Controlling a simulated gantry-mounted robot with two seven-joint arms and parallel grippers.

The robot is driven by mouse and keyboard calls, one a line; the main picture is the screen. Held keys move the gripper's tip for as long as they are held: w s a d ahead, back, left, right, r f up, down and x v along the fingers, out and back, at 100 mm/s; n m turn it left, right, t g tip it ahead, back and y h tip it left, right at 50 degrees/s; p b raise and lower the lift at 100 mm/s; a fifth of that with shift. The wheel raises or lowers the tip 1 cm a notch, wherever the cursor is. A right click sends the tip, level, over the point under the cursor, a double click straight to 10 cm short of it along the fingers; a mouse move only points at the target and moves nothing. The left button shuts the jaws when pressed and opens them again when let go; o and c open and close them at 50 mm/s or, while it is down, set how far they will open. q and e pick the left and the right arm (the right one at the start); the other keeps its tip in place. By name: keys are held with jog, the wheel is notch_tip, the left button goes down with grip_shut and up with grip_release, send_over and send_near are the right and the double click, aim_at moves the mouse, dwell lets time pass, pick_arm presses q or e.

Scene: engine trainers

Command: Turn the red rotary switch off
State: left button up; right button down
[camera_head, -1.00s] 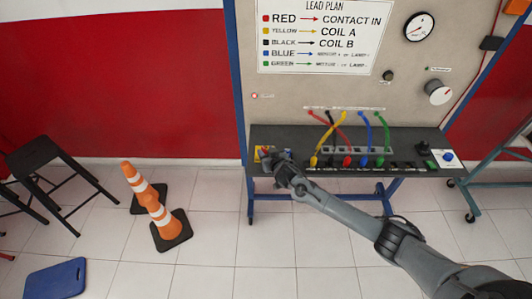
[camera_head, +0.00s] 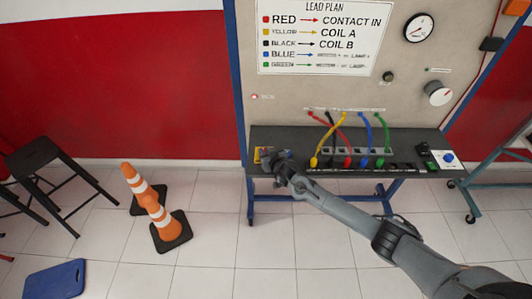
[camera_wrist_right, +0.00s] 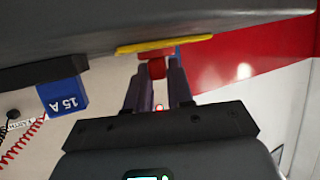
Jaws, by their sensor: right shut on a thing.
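The red rotary switch (camera_wrist_right: 153,68) shows in the right wrist view as a small red knob against a yellow plate (camera_wrist_right: 165,45). My right gripper (camera_wrist_right: 156,78) has its two dark fingers on either side of the red knob and is shut on it. In the head view my right gripper (camera_head: 270,157) is at the left end of the dark bench top, over the yellow plate (camera_head: 257,153). The gripper hides most of the switch there, so its exact setting cannot be told. My left gripper is not in view.
A blue block marked 15 A (camera_wrist_right: 62,97) is beside the gripper in the right wrist view. Several coloured leads (camera_head: 345,140) stand to the right on the bench (camera_head: 290,133). A small red lamp (camera_head: 254,97) is on the panel. Traffic cones (camera_head: 155,205) stand on the floor at left.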

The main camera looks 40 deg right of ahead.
jog(key=shift+d+n+y, duration=0.2)
jog(key=shift+n+y, duration=0.6)
jog(key=shift+y, duration=0.2)
jog(key=shift+n+y, duration=0.5)
jog(key=c, duration=1.1)
grip_release()
jog(key=shift+t, duration=0.3)
jog(key=shift+s, duration=0.15)
